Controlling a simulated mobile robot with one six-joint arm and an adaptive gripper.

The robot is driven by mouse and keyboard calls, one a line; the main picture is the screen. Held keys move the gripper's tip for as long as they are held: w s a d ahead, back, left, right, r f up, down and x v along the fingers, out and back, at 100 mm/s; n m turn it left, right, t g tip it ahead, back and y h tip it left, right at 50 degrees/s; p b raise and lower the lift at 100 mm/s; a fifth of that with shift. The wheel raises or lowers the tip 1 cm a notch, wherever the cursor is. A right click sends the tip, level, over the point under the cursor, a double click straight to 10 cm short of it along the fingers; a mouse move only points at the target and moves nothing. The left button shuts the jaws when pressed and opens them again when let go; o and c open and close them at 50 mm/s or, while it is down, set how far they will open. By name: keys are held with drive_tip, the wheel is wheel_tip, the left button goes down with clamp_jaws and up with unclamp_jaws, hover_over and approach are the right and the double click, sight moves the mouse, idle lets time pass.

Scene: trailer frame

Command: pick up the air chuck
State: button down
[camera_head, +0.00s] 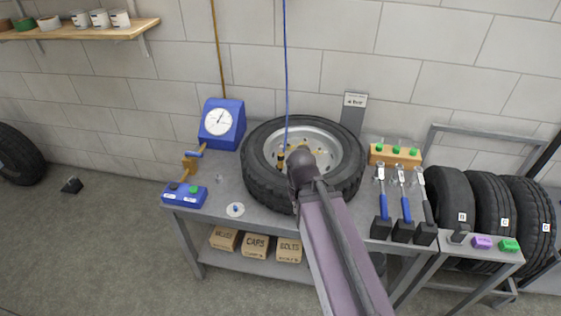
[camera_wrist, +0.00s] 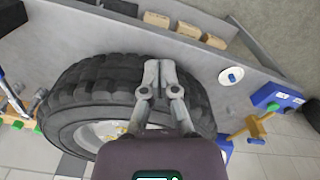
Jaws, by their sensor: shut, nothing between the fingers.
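I cannot tell for sure which part is the air chuck. A brass piece (camera_head: 190,163) with a blue handle (camera_head: 195,153) stands by the blue gauge; the wrist view shows this brass piece (camera_wrist: 256,127) at lower right. A small black and yellow fitting (camera_head: 281,160) sits inside the wheel, below a hanging blue hose (camera_head: 286,70). My gripper (camera_wrist: 155,68) is shut and empty, in front of the tire tread (camera_wrist: 90,85); contact is unclear. In the head view my arm hides its fingers.
The tire (camera_head: 258,178) lies flat on the grey bench. A blue gauge (camera_head: 220,124), a blue button box (camera_head: 184,195) and a white disc (camera_head: 235,209) are at left. Blue-handled tools (camera_head: 382,205) and a wooden block (camera_head: 395,155) are at right. Boxes (camera_head: 255,246) sit below.

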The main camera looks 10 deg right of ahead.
drive_tip(key=c, duration=0.9)
unclamp_jaws()
drive_tip(key=shift+w, duration=0.1)
drive_tip(key=shift+o, duration=0.7)
drive_tip(key=shift+w+r, duration=0.15)
drive_tip(key=shift+w, duration=0.15)
wheel_tip(320, 180, up, 9)
drive_tip(key=n+p, duration=0.2)
drive_tip(key=p, duration=0.7)
hover_over(281, 153)
drive_tip(key=shift+s+d, duration=0.1)
drive_tip(key=shift+d, duration=0.1)
wheel_tip(281, 153, down, 9)
drive_tip(key=b, duration=0.8)
drive_tip(key=shift+a+r, duration=0.15)
drive_tip(key=shift+r, duration=0.05)
drive_tip(key=shift+a+f+b, duration=0.15)
drive_tip(key=shift+f+b, duration=2.45)
drive_tip(key=shift+b, duration=0.15)
